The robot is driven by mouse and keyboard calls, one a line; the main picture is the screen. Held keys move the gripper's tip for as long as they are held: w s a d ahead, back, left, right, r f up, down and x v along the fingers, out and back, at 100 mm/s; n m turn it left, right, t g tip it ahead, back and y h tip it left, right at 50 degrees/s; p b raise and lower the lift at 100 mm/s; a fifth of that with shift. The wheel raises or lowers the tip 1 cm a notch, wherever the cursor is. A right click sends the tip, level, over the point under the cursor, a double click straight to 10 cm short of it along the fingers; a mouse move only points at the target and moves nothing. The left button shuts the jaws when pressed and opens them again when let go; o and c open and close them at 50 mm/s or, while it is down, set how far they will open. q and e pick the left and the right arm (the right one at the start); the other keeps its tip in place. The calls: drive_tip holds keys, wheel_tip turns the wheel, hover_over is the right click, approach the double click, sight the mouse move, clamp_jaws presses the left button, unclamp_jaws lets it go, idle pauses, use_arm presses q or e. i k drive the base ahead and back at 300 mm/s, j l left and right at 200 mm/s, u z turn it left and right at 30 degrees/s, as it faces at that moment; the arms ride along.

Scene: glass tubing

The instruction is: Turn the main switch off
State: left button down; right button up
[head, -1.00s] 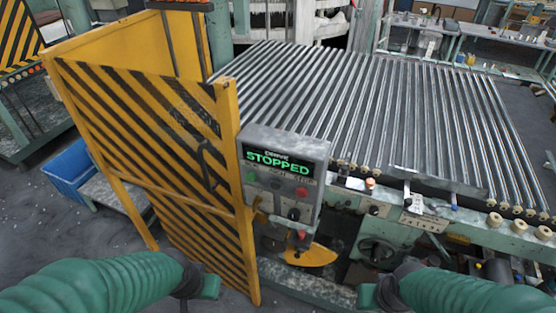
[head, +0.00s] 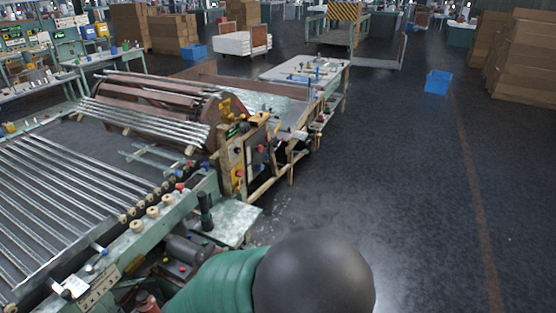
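I cannot make out for certain which part is the main switch. At the end of the roller machine stands a yellowish control panel (head: 245,158) with small red, yellow and dark knobs, too small to tell apart. Neither gripper shows in the head view.
A bed of metal rollers (head: 70,205) fills the left, edged by a green rail (head: 130,243). A drum with glass tubes (head: 160,105) stands behind it. Open dark floor (head: 410,190) lies to the right. A blue bin (head: 438,82) and stacked cartons (head: 530,60) stand farther back.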

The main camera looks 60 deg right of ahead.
sight(238, 173)
drive_tip(key=z, duration=1.75)
drive_tip(key=i+l+u, duration=0.35)
drive_tip(key=i+l, duration=0.25)
drive_tip(key=i+l+u, duration=0.4)
drive_tip(key=l, duration=0.3)
drive_tip(key=i+l+u, duration=0.15)
drive_tip(key=i+l, duration=0.15)
drive_tip(key=l, duration=0.15)
drive_tip(key=i+l+u, duration=0.2)
drive_tip(key=l, duration=0.25)
